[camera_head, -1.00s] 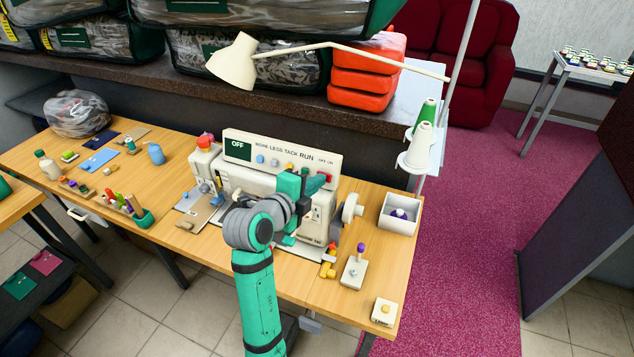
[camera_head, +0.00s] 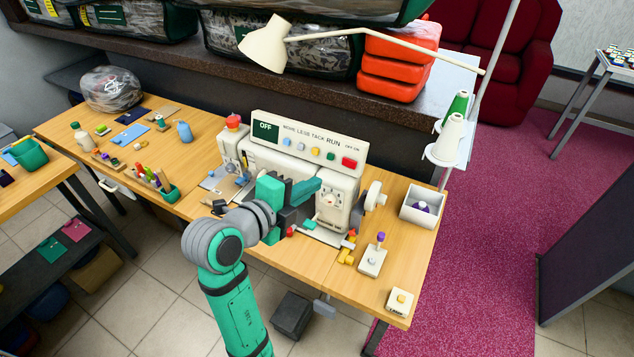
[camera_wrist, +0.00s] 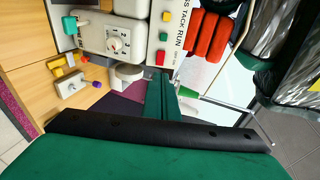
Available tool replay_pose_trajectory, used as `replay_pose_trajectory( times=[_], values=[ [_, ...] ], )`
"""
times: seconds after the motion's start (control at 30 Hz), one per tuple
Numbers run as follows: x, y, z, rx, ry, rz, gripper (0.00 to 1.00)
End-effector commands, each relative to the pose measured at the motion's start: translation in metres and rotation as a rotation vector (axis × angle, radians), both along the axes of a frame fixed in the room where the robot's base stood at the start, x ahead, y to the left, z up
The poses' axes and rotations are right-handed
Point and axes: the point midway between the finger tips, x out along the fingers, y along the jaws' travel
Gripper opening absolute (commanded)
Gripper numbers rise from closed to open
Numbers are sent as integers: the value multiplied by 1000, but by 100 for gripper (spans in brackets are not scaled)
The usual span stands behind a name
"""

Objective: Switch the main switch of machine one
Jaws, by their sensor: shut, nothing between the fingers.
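The white machine (camera_head: 338,200) stands on the wooden table. Its top panel (camera_head: 300,133) has a dark display (camera_head: 265,130) reading OFF, several coloured buttons, and a red switch (camera_head: 349,162) at the right end beside an "OFF ON" label. My green gripper (camera_head: 312,187) is in front of the machine, below the panel and left of the red switch, apart from that switch. Its fingers (camera_wrist: 160,92) are shut and empty in the wrist view. That view also shows the machine's round dial (camera_wrist: 115,44) and part of its panel (camera_wrist: 180,62); the display is outside it.
A desk lamp (camera_head: 265,45) reaches over the shelf behind the machine. Thread cones (camera_head: 450,135) stand at its right. A white bin (camera_head: 422,213), a small lever box (camera_head: 372,260) and a button box (camera_head: 399,301) occupy the table's right end. Several small items lie at left.

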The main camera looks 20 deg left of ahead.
Motion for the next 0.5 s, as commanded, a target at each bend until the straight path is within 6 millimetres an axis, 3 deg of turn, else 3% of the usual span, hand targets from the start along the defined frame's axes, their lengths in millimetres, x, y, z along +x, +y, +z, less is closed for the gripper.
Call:
replay_pose_trajectory(
  times=[0.27, 0.5],
  values=[
    [1, -3, 0, 0, 0, -4, 0],
    [-1, -19, 1, -1, -2, -10, 0]
  ],
)
